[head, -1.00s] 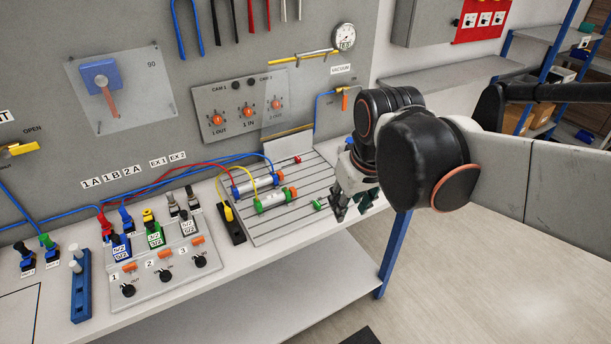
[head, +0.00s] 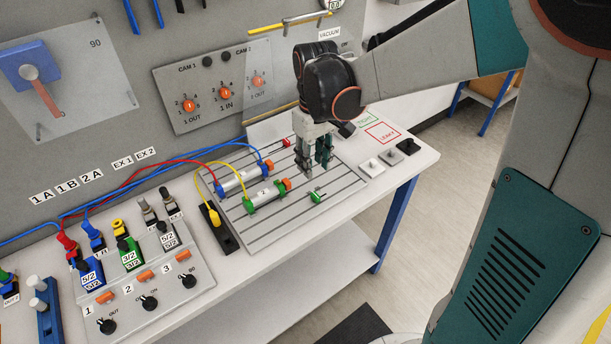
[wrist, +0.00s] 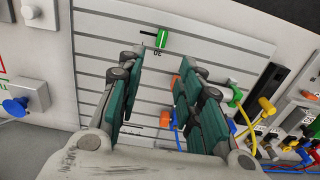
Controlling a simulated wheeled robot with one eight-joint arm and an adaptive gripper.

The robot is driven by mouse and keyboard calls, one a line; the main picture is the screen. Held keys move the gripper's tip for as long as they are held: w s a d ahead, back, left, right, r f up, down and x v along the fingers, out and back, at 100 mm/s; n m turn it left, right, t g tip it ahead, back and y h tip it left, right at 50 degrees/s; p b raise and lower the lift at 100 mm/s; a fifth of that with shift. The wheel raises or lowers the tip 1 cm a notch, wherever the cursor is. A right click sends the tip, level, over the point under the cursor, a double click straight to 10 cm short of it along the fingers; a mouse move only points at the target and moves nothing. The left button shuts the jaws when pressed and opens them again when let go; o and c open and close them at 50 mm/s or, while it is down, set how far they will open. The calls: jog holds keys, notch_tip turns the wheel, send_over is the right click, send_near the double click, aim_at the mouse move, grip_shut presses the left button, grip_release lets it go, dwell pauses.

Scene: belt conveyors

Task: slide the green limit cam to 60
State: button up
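The green limit cam (head: 317,196) is a small block on the grooved grey plate (head: 262,228), toward its right front edge. It also shows upright in the wrist view (wrist: 162,38), beyond my fingertips, beside a small upside-down number that looks like 30. My gripper (head: 317,168) is above the plate, pointing down, behind the cam in the head view. In the wrist view my gripper (wrist: 166,66) has its two dark green fingers well apart with nothing between them. The fingers do not touch the cam. No 60 mark is readable.
A green-ended cylinder (head: 266,195) and a blue-ended cylinder (head: 238,181) with hoses lie left of my gripper. A small red block (head: 286,142) sits at the plate's back. The plate's front right is clear.

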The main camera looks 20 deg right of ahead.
aim_at(313, 188)
notch_tip(313, 188, down, 10)
jog(key=b, duration=0.3)
jog(key=shift+f, duration=0.25)
jog(key=shift+c, duration=0.5)
grip_shut()
